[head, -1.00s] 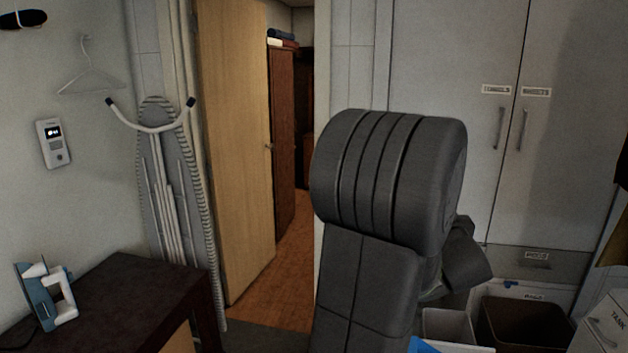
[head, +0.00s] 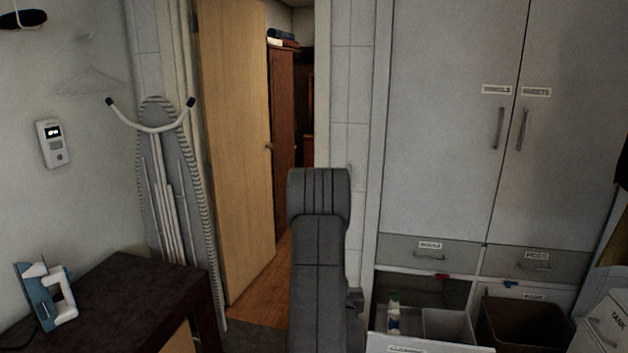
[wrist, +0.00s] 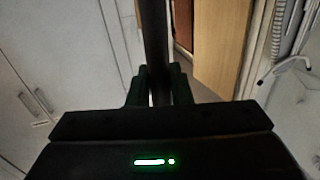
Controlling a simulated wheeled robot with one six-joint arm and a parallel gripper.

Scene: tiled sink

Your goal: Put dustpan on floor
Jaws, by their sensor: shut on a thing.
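In the wrist view my gripper (wrist: 158,80) is shut on a long dark bar (wrist: 155,38), which looks like the dustpan's handle. The bar runs up out of the picture between the two fingers. The pan itself does not show in either view. In the head view my arm reaches away from me toward the doorway and hides the gripper. The floor shows as wood (head: 262,270) in the doorway and as a dark grey strip (head: 246,337) in front of it.
An open drawer (head: 425,344) at the lower right holds a bottle (head: 394,312) and a grey bin (head: 447,325). A brown bin (head: 520,325) stands to its right. A dark table (head: 125,295) is at left, with an ironing board (head: 165,190) behind it. The wooden door (head: 235,150) stands open.

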